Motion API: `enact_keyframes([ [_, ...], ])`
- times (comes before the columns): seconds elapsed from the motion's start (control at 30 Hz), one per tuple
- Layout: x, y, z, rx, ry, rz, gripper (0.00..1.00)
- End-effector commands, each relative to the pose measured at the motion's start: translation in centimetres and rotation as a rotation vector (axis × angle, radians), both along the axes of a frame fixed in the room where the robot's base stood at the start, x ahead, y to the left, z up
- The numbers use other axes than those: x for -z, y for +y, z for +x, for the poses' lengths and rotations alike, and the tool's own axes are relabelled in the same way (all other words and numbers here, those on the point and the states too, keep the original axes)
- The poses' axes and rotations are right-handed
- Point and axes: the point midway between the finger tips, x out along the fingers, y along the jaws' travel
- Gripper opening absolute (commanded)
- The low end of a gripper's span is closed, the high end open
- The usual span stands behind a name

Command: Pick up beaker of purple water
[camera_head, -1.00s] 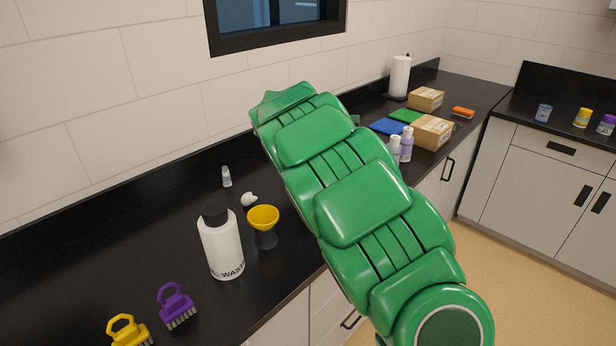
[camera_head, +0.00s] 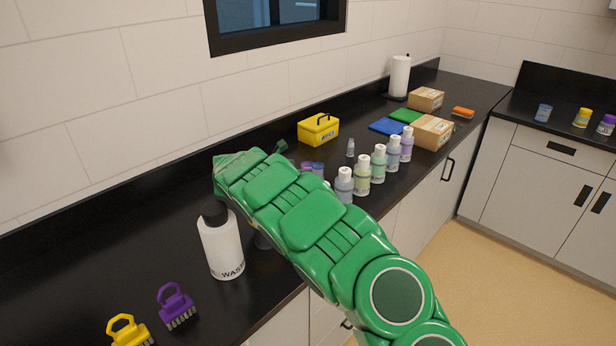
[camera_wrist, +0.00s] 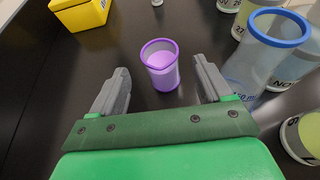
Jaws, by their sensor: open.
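The beaker of purple water (camera_wrist: 162,72) stands upright on the black counter in the wrist view, with a purple rim and purple liquid inside. My gripper (camera_wrist: 164,78) is open, with its grey fingers on either side of the beaker and gaps between; the beaker is mostly ahead of the fingertips. In the head view the beaker's purple rim (camera_head: 307,165) shows just above my green arm, which hides its lower part.
A taller blue-rimmed beaker (camera_wrist: 262,55) stands close to the right finger. Several labelled bottles (camera_head: 362,177) line the counter's front side. A yellow box (camera_head: 318,130) stands behind. A white waste bottle (camera_head: 222,245) stands left of my arm.

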Motion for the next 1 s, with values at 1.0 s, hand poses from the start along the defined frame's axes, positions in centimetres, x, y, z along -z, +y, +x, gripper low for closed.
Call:
enact_keyframes([
  [1.0,2.8,-5.0,5.0,0.000,-0.001,0.001,0.78],
])
